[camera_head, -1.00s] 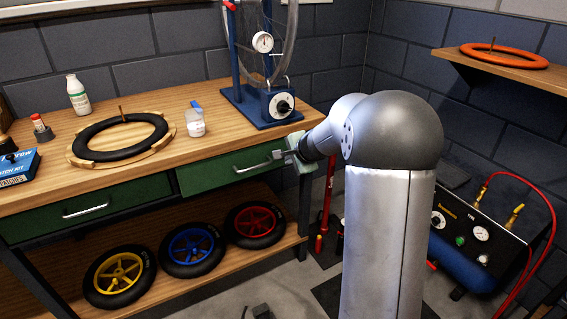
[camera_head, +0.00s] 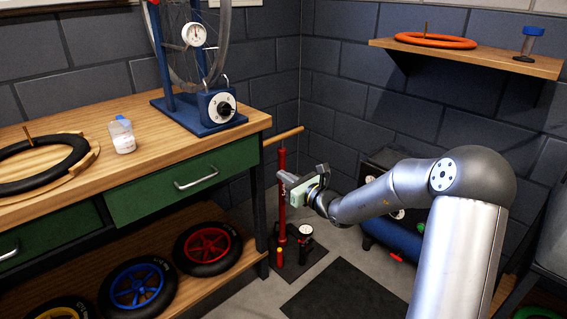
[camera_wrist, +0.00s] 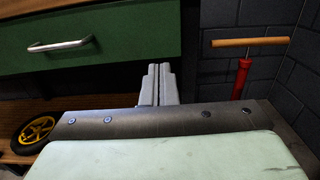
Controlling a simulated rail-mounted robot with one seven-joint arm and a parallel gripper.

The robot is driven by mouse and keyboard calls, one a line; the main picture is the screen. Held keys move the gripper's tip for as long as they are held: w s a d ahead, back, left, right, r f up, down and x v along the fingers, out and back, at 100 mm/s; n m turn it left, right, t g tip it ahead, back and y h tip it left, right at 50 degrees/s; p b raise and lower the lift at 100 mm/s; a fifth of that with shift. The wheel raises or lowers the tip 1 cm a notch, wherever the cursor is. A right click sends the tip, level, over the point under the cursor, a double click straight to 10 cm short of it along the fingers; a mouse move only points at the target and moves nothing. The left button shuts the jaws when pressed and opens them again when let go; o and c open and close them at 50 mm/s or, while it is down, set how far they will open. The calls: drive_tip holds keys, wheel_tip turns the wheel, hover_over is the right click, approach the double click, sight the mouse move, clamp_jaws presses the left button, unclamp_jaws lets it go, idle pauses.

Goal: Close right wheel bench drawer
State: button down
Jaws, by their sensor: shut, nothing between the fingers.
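The right wheel bench drawer (camera_head: 185,181) has a green front with a silver bar handle (camera_head: 196,177). In the wrist view the green front (camera_wrist: 130,38) and handle (camera_wrist: 60,46) are at the upper left. My gripper (camera_head: 284,181) is in the air to the right of the bench, clear of the drawer and handle. In the wrist view its fingers (camera_wrist: 158,84) are together with nothing between them.
A red floor pump (camera_head: 282,205) with a wooden handle stands right behind my gripper. A blue wheel stand (camera_head: 200,110) and a bottle (camera_head: 122,136) are on the bench top. Wheels lie on the lower shelf. A blue compressor is at the right.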

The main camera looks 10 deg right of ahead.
sight(249, 155)
drive_tip(key=b+x, duration=0.2)
drive_tip(key=x, duration=1.1)
drive_tip(key=shift+a+b, duration=0.25)
drive_tip(key=shift+b, duration=0.05)
drive_tip(key=shift+w+a+r, duration=0.1)
drive_tip(key=shift+w+a, duration=0.1)
drive_tip(key=shift+w, duration=0.05)
